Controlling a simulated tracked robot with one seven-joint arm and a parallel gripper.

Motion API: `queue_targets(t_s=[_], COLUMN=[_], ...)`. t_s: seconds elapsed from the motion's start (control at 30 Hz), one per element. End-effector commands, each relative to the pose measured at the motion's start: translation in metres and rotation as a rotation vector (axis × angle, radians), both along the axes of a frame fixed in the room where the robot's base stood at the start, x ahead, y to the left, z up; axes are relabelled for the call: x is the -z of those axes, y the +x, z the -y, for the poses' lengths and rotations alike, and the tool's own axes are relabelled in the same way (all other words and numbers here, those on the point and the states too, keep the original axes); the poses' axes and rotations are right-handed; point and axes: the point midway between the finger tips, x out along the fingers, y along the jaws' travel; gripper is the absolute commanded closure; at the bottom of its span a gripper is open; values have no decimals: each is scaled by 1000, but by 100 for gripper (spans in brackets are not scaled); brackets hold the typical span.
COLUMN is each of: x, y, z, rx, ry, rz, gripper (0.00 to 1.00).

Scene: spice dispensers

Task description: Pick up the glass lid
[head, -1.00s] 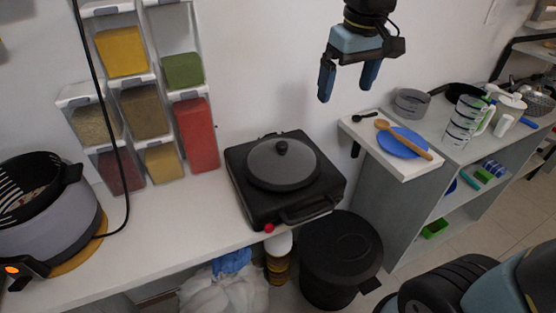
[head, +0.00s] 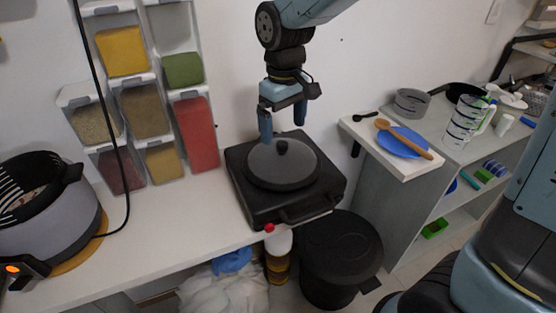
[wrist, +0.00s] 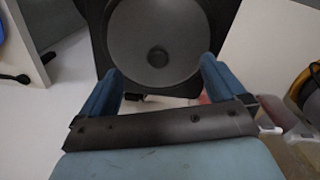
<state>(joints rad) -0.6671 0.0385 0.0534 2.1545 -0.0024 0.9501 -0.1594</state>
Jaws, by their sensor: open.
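The glass lid (head: 283,166) is a dark grey round lid with a black knob (head: 282,147). It lies on a black square hot plate (head: 242,190) on the white counter. My gripper (head: 283,130) is open and empty, fingers pointing down, over the back of the hot plate and above the lid. In the wrist view my gripper (wrist: 162,84) has its two blue fingers apart. There the lid (wrist: 125,35) lies ahead of the fingers, with its knob (wrist: 157,57) roughly centred between them. Nothing of the lid is held.
Spice dispensers (head: 146,110) hang on the wall at left. A black bin (head: 338,255) is below the counter. A shelf with a blue plate (head: 396,146) and wooden spoon (head: 420,148) is at right.

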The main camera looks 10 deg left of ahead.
Motion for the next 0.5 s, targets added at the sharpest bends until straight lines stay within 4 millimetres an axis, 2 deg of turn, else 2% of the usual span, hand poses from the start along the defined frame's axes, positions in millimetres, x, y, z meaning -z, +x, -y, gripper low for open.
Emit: queue_targets(t_s=[0.27, 0.5], x=[17, 49], y=[1, 4], z=[0, -3], rx=[1, -1], ry=[0, -1], rz=[0, -1], gripper=[3, 3])
